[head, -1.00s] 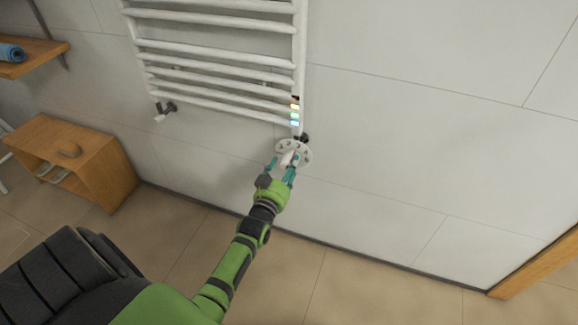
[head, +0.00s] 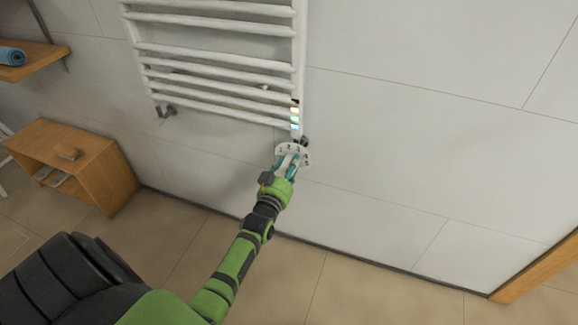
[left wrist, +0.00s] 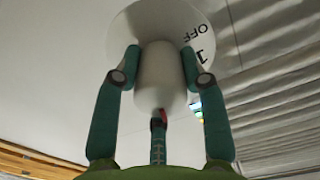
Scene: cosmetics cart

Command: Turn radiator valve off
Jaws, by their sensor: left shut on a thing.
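The radiator valve (head: 285,149) is a white knob with a round numbered disc, low at the right end of the white towel radiator (head: 215,55). My left gripper (head: 288,166) is shut on the knob from below. In the left wrist view, its two teal fingers (left wrist: 162,78) lie on either side of the white knob (left wrist: 160,88). The disc (left wrist: 195,18) behind the knob shows "OFF" and "1" at its right side. Part of the disc is hidden by the fingers and knob. My right gripper is not in view.
Coloured strips (head: 295,116) sit on the radiator post above the valve. A wooden cabinet (head: 110,168) stands at the left, below a shelf (head: 40,55) with a rolled blue towel (head: 12,56). The wall right of the valve is bare.

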